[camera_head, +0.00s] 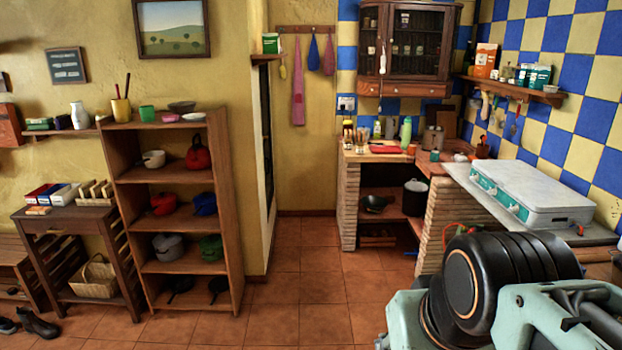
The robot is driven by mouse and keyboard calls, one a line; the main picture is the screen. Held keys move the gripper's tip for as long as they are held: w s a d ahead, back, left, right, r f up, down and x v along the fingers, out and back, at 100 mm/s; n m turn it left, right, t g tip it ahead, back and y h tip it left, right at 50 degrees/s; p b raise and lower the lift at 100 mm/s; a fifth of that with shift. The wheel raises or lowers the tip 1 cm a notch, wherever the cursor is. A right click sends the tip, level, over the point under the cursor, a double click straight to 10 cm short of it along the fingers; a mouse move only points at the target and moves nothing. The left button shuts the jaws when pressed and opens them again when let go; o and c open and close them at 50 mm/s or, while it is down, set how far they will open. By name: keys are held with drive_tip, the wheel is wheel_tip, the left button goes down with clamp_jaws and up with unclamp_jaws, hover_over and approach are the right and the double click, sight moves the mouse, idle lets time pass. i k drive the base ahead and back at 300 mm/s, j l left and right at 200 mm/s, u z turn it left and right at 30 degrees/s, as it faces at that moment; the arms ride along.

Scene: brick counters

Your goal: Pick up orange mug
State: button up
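My arm fills the lower right corner, well in front of that counter and apart from the orange object. The fingertips of my gripper do not show, so I cannot see whether it holds anything.
A wooden shelf (178,190) with pots is at left. The middle tiled floor (305,275) is clear.

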sight(411, 148)
drive_tip(key=i+l, duration=0.2)
drive_tip(key=i, duration=0.3)
drive_tip(key=i+l, duration=0.15)
drive_tip(key=i, duration=0.35)
drive_tip(key=i+l, duration=0.2)
drive_tip(key=i, duration=0.3)
drive_tip(key=i+l, duration=0.15)
drive_tip(key=i, duration=0.35)
drive_tip(key=i+l, duration=0.2)
drive_tip(key=i, duration=0.3)
drive_tip(key=i+l, duration=0.15)
drive_tip(key=i, duration=0.35)
